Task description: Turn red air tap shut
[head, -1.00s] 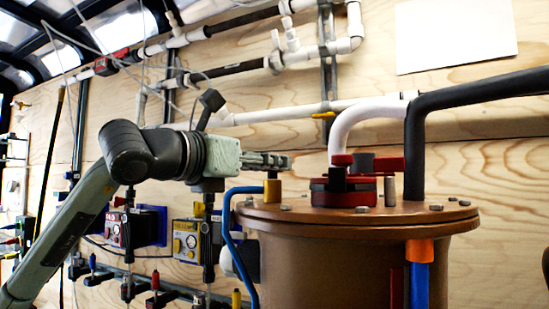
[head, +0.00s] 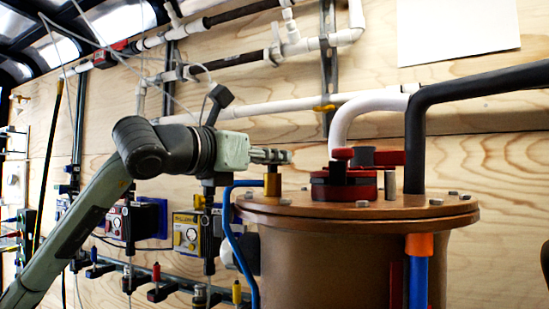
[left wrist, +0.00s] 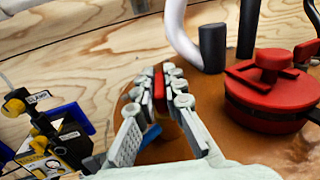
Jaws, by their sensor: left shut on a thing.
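A red, thin piece, seemingly the red air tap's handle (left wrist: 158,88), stands between the fingertips of my left gripper (left wrist: 160,82) in the left wrist view. The gripper is shut on it, and the fingers hide most of it. In the head view my left gripper (head: 280,156) reaches in level from the left, just above a brass fitting (head: 272,183) at the left rim of the brown tank lid (head: 310,208). A blue pipe (head: 230,225) runs at that fitting. The tap handle cannot be made out in the head view. My right gripper is not in view.
A large red clamp or cap (head: 345,186) sits on the lid, right of the gripper. A white pipe (head: 350,117) and a black pipe (head: 415,135) rise behind it. Wall boxes with yellow parts (head: 187,236) stand below the left arm.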

